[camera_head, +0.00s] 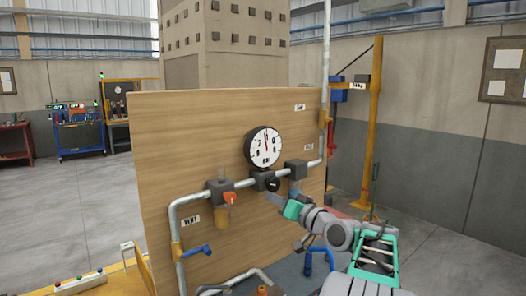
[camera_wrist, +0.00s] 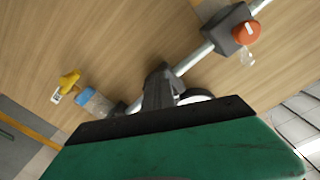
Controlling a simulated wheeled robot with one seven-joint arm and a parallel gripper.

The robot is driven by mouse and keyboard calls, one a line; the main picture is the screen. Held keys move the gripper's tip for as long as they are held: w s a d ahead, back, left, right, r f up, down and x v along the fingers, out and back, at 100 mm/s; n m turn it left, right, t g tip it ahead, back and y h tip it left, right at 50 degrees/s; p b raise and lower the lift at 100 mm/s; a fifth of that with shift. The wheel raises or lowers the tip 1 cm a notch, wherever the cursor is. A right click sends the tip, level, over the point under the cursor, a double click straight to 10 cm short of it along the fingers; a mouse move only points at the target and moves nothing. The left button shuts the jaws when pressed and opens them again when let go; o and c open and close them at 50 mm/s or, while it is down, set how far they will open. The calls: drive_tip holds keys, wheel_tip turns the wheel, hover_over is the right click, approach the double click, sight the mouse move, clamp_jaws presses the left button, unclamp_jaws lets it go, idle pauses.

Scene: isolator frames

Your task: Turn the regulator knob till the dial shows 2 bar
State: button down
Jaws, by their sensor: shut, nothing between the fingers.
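The round pressure dial (camera_head: 264,146) has a white face and black rim on the wooden panel. Its red needle points almost straight up, with the 2 to its left; the exact value is too small to read. The black regulator knob (camera_head: 273,184) is just below the dial, on the pipe. My gripper (camera_head: 272,197) is shut and empty, its tips close below the knob; I cannot tell if they touch. In the wrist view my shut fingers (camera_wrist: 158,85) rise over the pipe and hide the knob. Only a white sliver of the dial (camera_wrist: 195,97) shows there.
An orange knob (camera_head: 229,198) on a grey block sits left on the pipe (camera_head: 193,199), and shows in the wrist view (camera_wrist: 246,31). A blue lever (camera_head: 197,250) is lower left. A grey block (camera_head: 296,169) is to the right. A yellow post (camera_head: 373,120) stands behind.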

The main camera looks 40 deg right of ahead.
drive_tip(key=shift+d+f, duration=0.15)
drive_tip(key=shift+d, duration=0.1)
drive_tip(key=shift+d+b, duration=0.45)
drive_tip(key=shift+b, duration=0.1)
drive_tip(key=shift+d, duration=0.15)
drive_tip(key=shift+f, duration=0.1)
drive_tip(key=s+b, duration=0.3)
drive_tip(key=s, duration=0.3)
drive_tip(key=shift+f, duration=0.45)
